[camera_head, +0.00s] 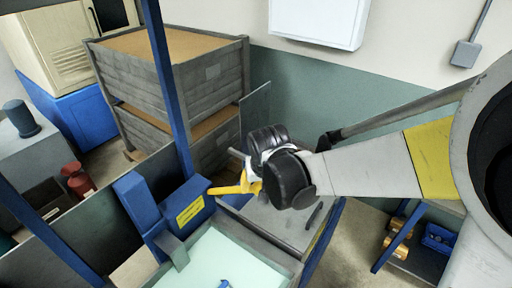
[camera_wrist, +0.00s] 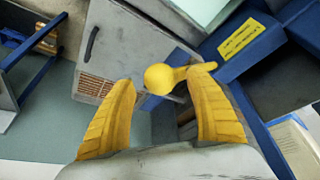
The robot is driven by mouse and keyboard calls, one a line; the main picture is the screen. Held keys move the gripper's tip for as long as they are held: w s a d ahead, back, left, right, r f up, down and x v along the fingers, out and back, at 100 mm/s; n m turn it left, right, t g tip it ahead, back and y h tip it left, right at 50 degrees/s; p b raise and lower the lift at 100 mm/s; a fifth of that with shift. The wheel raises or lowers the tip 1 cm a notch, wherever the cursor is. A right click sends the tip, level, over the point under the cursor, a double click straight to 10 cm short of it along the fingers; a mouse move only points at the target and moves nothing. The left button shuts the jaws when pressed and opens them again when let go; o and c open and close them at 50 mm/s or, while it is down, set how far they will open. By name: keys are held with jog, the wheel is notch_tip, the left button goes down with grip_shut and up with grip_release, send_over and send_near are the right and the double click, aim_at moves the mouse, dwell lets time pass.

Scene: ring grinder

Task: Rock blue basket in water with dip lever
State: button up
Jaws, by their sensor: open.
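The dip lever has a round yellow knob (camera_wrist: 172,78) and a short yellow arm running to a blue housing (camera_wrist: 262,42) with a yellow label. My gripper (camera_wrist: 163,80) is open, and the knob shows between its two yellow fingertips; I cannot tell whether they touch it. In the head view my gripper (camera_head: 248,184) is beside the blue housing (camera_head: 188,208), with the yellow lever and fingers overlapping. The water tank (camera_head: 282,262) holds pale green water. A small blue part (camera_head: 224,284), perhaps of the basket, shows in it at the bottom edge.
A grey cabinet (camera_head: 268,222) stands under my gripper, beside the tank. A blue post (camera_head: 168,85) rises left of the housing. Stacked grey crates (camera_head: 180,85) stand behind. A lower shelf at right holds a blue bin (camera_head: 438,237) and brass-coloured parts (camera_head: 397,238).

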jog(key=shift+x, duration=1.1)
jog(key=shift+c, duration=0.6)
grip_shut()
jog(key=s+d+f+t+y+b, duration=0.1)
jog(key=d+f+b, duration=0.1)
jog(key=f+b, duration=0.3)
jog(key=s+d+f+t+y+b, duration=0.1)
jog(key=s+d+f+b, duration=0.1)
jog(key=f+b, duration=0.3)
jog(key=shift+s+d+f+b, duration=0.2)
jog(key=shift+s+b, duration=0.1)
jog(key=shift+b, duration=0.15)
jog(key=shift+o, duration=0.6)
grip_release()
jog(key=shift+r, duration=0.15)
